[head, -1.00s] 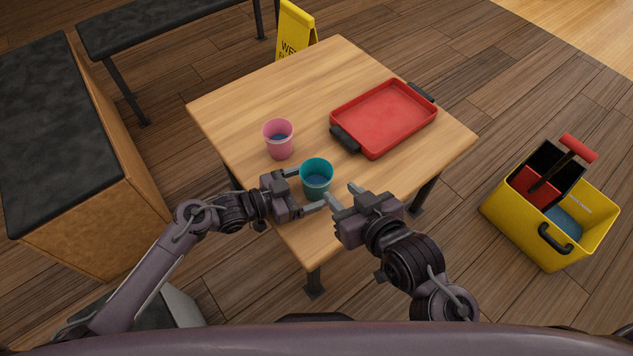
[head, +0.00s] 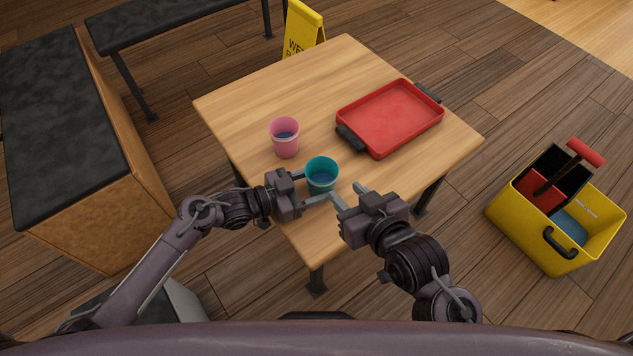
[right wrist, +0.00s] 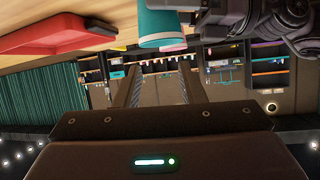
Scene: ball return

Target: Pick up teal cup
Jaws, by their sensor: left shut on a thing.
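My left gripper (head: 313,188) is shut on the teal cup from the left, one finger on the far side and one on the near side. I cannot tell any gap between the cup and the table. My right gripper (head: 350,192) is open and empty, just right of and in front of the cup. In the right wrist view, the cup (right wrist: 160,26) appears upside down beyond the open right fingers (right wrist: 158,85).
A pink cup (head: 285,140) stands behind and left of the teal cup on the wooden table (head: 290,85). A red tray (head: 392,117) with dark handles lies at the right. A yellow bucket (head: 536,243), a wet-floor sign (head: 302,32) and benches surround the table.

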